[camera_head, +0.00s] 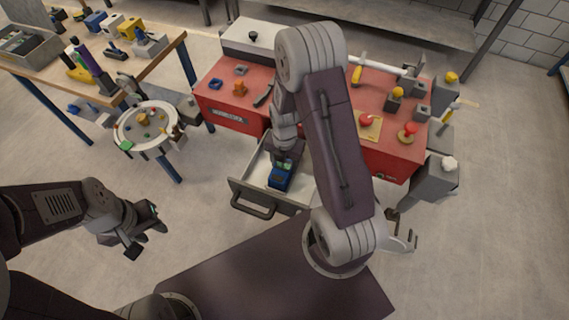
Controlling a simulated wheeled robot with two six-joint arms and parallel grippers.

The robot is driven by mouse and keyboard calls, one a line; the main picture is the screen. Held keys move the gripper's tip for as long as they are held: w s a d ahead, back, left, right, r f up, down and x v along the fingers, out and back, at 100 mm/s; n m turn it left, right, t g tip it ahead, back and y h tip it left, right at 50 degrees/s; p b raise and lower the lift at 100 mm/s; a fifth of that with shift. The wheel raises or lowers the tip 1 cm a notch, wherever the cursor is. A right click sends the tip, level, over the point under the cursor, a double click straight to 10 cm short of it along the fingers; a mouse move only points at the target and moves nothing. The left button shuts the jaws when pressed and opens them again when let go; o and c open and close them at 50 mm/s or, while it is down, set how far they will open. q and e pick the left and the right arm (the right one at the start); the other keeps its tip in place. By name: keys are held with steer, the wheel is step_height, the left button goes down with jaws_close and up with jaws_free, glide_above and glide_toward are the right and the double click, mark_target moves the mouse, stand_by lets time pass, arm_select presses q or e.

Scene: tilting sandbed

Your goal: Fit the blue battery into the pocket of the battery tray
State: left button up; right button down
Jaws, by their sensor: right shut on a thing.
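The blue battery (280,180) is a small block with a dark top, inside the open drawer. My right gripper (284,165) comes down from above and is shut on the battery's upper end. The gripper and arm hide part of it, and I cannot tell whether it touches the drawer floor. I cannot make out a separate battery tray or its pocket; the pulled-out light drawer (242,187) lies around the battery. My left gripper (146,232) is open and empty, above the floor at the left, well apart from the drawer.
The red workbench (225,105) carries several tools and small parts. A round white tray (123,135) with small pieces stands at the left, near a wooden table (150,68). My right arm covers the middle of the bench. Floor between my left gripper and the drawer is clear.

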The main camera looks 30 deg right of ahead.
stand_by(0.3)
steer(key=c, duration=0.5)
jaws_free()
